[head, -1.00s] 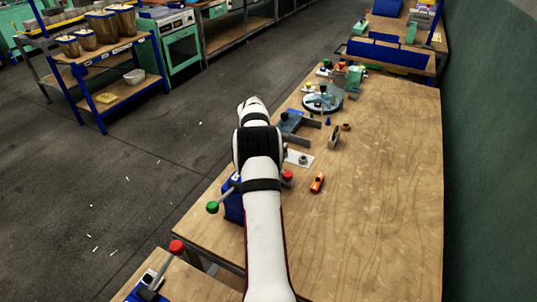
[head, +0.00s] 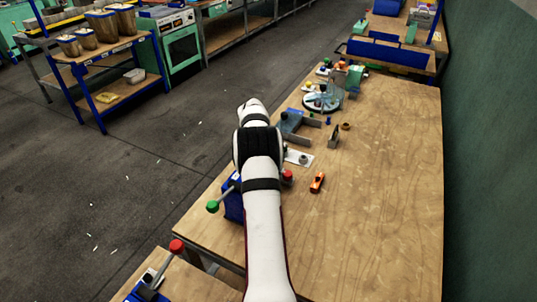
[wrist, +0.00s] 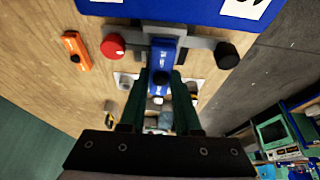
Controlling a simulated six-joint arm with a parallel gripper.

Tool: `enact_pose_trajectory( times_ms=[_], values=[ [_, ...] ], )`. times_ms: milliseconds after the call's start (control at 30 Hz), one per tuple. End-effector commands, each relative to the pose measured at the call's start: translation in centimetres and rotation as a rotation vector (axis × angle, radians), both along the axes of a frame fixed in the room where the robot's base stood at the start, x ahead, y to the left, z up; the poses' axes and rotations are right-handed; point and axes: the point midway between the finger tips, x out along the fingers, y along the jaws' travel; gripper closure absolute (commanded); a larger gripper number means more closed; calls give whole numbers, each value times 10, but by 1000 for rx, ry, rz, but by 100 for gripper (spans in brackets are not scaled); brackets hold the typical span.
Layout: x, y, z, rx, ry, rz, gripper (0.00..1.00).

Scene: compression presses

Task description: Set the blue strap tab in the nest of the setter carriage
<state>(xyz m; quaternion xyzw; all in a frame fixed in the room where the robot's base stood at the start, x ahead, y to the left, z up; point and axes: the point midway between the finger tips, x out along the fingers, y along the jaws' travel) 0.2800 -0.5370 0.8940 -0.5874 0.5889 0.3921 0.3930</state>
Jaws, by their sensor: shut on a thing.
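The tab's far end overlaps a grey crossbar (wrist: 200,42) in front of a blue press body (wrist: 185,10). I cannot tell whether the tab touches the bar or lies in a nest. The carriage's nest cannot be made out clearly. In the head view my arm hides the gripper and the tab.
A red knob (wrist: 113,46) and a black knob (wrist: 227,55) flank the crossbar. An orange tab (head: 317,183) lies on the wooden bench (head: 380,210). A white plate (head: 299,158) and other fixtures stand farther back. The bench's right side is clear.

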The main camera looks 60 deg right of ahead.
Motion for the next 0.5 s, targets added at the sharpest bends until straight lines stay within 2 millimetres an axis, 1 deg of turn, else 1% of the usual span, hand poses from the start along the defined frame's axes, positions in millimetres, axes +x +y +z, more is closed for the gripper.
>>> enact_pose_trajectory(
  times_ms=[500],
  values=[
    [0,0,-8,-1,-1,1,100]
  ],
)
